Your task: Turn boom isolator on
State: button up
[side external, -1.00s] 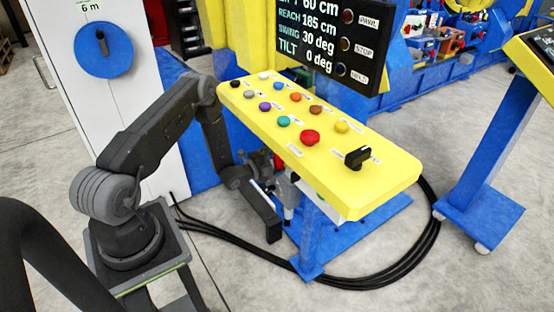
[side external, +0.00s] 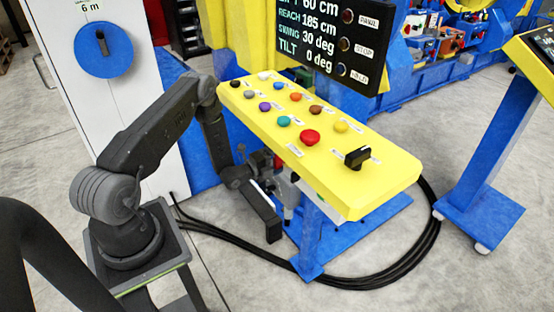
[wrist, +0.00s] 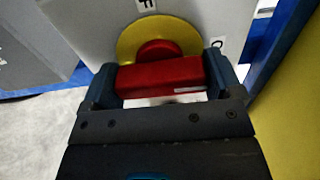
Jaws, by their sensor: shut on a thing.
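The isolator is a red bar handle (wrist: 165,76) on a round yellow disc (wrist: 128,42), fixed to a pale grey face. In the wrist view the bar lies nearly level across the picture. My gripper (wrist: 162,82) has one dark finger at each end of the bar and is shut on it. A white label with a letter F stands above the disc, and another label, partly cut off by the handle side, is at the right. In the side external view my gripper is low behind the yellow panel and its details are largely hidden.
A yellow control panel (side external: 372,190) with several coloured buttons and a black knob (side external: 357,157) overhangs the work. A dark display (side external: 325,50) stands behind it. Black cables (side external: 380,272) loop across the floor. In the wrist view a yellow surface (wrist: 292,125) lies close on the right.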

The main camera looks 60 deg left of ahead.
jog(key=o, duration=0.7)
jog(key=shift+o, duration=0.2)
jog(key=s, duration=1.4)
